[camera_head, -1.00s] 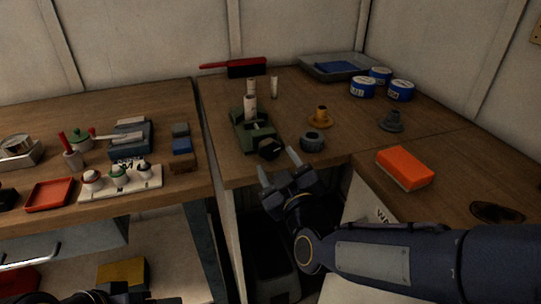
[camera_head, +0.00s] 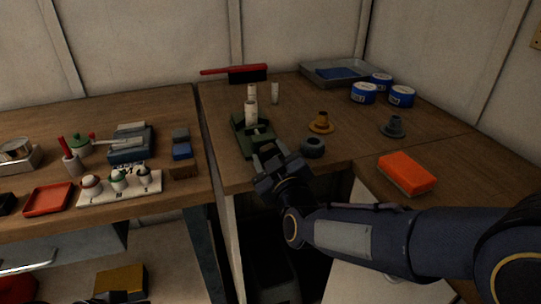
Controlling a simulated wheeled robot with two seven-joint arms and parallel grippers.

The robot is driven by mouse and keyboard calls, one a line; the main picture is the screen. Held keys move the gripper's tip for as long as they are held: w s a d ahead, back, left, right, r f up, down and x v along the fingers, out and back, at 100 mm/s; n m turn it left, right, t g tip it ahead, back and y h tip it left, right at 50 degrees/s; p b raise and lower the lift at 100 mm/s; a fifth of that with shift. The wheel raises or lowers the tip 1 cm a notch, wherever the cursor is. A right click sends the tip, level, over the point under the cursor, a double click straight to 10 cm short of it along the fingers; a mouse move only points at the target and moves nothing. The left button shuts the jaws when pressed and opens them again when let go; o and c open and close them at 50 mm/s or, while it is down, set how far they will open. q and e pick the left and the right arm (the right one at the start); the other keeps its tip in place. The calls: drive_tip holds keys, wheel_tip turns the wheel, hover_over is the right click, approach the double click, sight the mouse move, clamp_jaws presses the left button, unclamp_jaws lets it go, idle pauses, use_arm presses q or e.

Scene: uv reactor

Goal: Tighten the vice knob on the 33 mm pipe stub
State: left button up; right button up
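The green vice (camera_head: 241,134) stands near the front edge of the back table. A pale pipe stub (camera_head: 251,113) stands upright at the vice. Two more pale stubs, one behind it (camera_head: 252,92) and one to its right (camera_head: 275,94), stand on the table. My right gripper (camera_head: 269,154) is at the front of the vice, its two fingers apart on either side of where the dark vice knob sits. The knob is mostly hidden by the gripper, and contact is not clear. My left gripper does not show clearly; only a dark sliver shows at the bottom left edge.
A dark ring (camera_head: 312,147) and an orange flanged part (camera_head: 321,123) lie just right of the vice. A grey flanged part (camera_head: 393,126), blue tins (camera_head: 401,97) and an orange block (camera_head: 406,173) are farther right. A red-handled brush (camera_head: 247,74) lies behind.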

drive_tip(key=shift+m, duration=0.3)
drive_tip(key=m+b, duration=0.3)
drive_tip(key=m, duration=0.1)
drive_tip(key=shift+d+f, duration=0.1)
drive_tip(key=shift+f, duration=0.05)
drive_tip(key=m+b, duration=0.2)
drive_tip(key=m, duration=0.2)
drive_tip(key=shift+m, duration=0.4)
idle(0.4)
drive_tip(key=o, duration=0.7)
drive_tip(key=shift+p+v, duration=0.5)
drive_tip(key=shift+v, duration=3.4)
